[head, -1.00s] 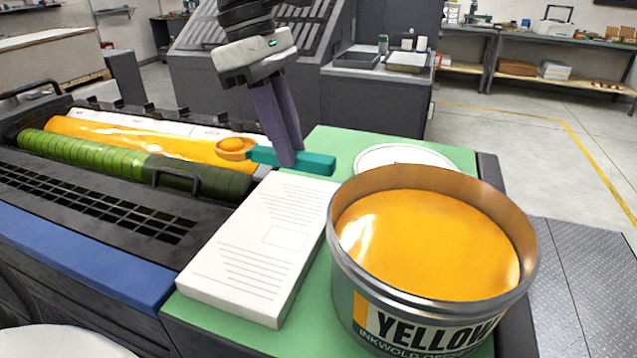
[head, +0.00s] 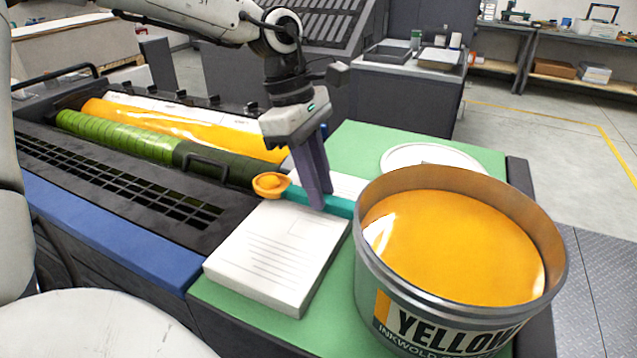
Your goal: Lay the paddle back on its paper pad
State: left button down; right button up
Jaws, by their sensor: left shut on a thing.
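The paddle has a teal handle (head: 338,206) and an orange, ink-coated round end (head: 270,184) pointing left. My left gripper (head: 318,203) points down and is shut on the handle. The white paper pad (head: 280,250) with printed lines lies on the green top, left of the ink can. The paddle is across the far part of the pad, its round end by the pad's left edge. I cannot tell whether it touches the paper. My right gripper is not in view.
A large open can of yellow ink (head: 455,250) stands right of the pad, close to the handle's end. A white round lid (head: 432,158) lies behind it on the green top (head: 365,145). The press's ink rollers (head: 130,137) and black grille (head: 120,185) are at left.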

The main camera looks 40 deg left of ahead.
aim_at(301, 191)
pick_arm(q)
jog(key=c, duration=1.6)
grip_release()
jog(key=shift+f, duration=0.15)
jog(key=shift+r, duration=0.2)
jog(key=v, duration=1.2)
jog(key=shift+f, duration=0.1)
